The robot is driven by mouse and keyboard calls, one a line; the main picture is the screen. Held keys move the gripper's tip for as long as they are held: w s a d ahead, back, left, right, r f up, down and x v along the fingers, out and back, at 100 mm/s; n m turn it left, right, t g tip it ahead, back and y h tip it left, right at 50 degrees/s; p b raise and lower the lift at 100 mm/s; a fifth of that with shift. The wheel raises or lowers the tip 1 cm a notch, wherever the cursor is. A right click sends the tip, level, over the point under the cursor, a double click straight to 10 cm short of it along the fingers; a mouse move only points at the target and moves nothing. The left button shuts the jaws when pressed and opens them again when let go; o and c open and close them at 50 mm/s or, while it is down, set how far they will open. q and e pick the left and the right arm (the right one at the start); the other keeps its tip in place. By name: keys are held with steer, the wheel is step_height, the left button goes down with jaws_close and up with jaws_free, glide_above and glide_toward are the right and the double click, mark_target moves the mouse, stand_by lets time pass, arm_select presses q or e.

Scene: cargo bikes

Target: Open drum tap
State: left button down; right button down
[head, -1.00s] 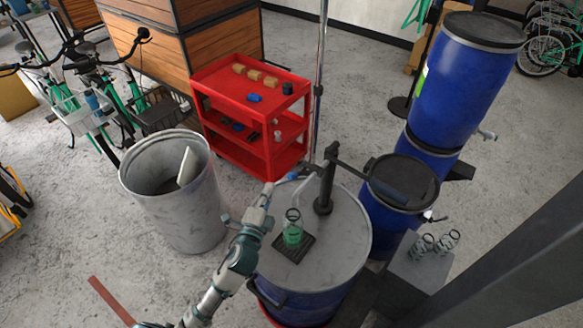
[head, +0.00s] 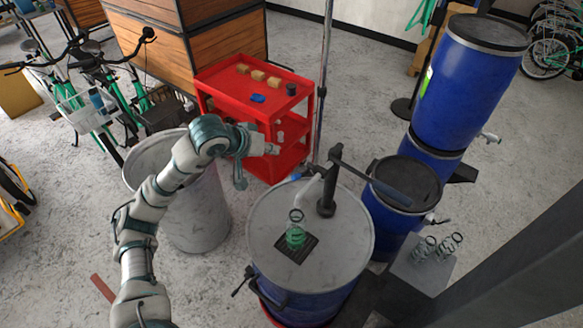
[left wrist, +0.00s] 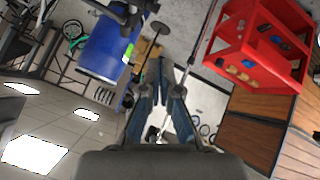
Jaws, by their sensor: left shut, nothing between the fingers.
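A tilted blue drum (head: 465,75) with a dark lid rests on top of another blue drum (head: 435,155) at the right. A small pale tap (head: 490,137) sticks out low on the upper drum's right side. Another tap-like fitting (head: 431,218) shows by the lower drums. My left gripper (head: 273,148) is raised in front of the red cart, well left of the drums and apart from them. In the left wrist view its dark blue fingers (left wrist: 163,85) are together and empty. The upper drum (left wrist: 105,45) shows there at the left. My right gripper is not in view.
A grey-lidded drum (head: 345,240) carries a pump (head: 327,190) and a green bottle (head: 296,236). A grey bin (head: 190,225) stands under my left arm. A red cart (head: 225,75) is behind. A grey block (head: 420,272) with springs and a dark post (head: 515,250) are at the right.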

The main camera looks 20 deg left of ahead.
arm_select(q)
steer(key=w+d+f+p, duration=0.3)
steer(key=d+f, duration=0.1)
steer(key=f, duration=0.5)
steer(key=shift+w+d+f, duration=0.2)
steer(key=shift+w+f, duration=0.05)
steer(key=shift+f, duration=0.05)
